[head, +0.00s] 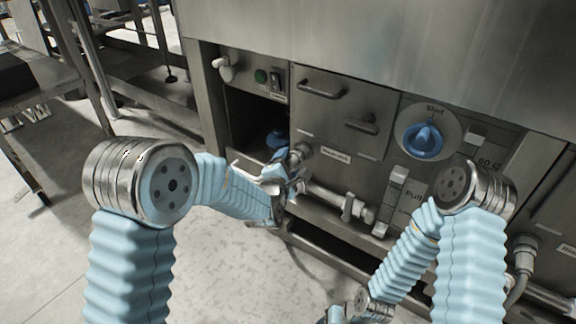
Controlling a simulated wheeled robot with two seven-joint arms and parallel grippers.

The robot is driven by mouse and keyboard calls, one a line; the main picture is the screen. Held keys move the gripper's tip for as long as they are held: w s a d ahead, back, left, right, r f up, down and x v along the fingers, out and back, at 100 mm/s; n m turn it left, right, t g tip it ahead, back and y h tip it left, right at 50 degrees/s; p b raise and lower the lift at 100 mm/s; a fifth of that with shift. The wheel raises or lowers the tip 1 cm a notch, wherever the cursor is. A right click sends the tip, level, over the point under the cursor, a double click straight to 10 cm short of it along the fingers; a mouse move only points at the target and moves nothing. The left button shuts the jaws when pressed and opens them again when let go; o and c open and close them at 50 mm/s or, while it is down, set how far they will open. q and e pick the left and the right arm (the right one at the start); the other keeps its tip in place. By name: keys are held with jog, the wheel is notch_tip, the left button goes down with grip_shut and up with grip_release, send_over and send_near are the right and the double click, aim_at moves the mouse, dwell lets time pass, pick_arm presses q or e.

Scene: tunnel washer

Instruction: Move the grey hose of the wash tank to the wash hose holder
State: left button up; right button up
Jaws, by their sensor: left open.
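On the steel front, a grey pipe-like length (327,196), apparently the grey hose, runs low and slants down to the right. Its left part is hidden behind my left gripper. A round metal fitting (301,151) sticks out above it, beside a small label (335,155) that seems to name the wash tank. I cannot tell whether the hose joins this fitting. A small upright bracket (348,207) sits at the hose; I cannot tell whether it is the holder. My left gripper (277,178) is open, close to the fitting and the hose's left end.
Two bar handles (320,88) stick out of the panel. Another grey hose (522,264) hangs at the far right. A dark recess opens behind my left gripper. Floor (240,255) is clear.

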pick_arm(q)
jog(key=v, duration=1.4)
jog(key=s+a+f+m+g+y, duration=0.1)
jog(key=s+a+f+m+g, duration=0.2)
jog(key=f, duration=0.6)
jog(key=a+f+m+g, duration=0.3)
jog(key=f+m, duration=0.2)
jog(key=f, duration=0.4)
jog(key=s+a+f+m+g, duration=0.4)
jog(key=s+f+m+g, duration=0.45)
jog(key=s+f, duration=0.6)
notch_tip(320, 180, up, 16)
jog(key=s+m+p, duration=0.2)
jog(key=p, duration=1.4)
jog(key=shift+d+h, duration=0.25)
jog(key=shift+h, duration=0.15)
jog(key=shift+f, duration=0.1)
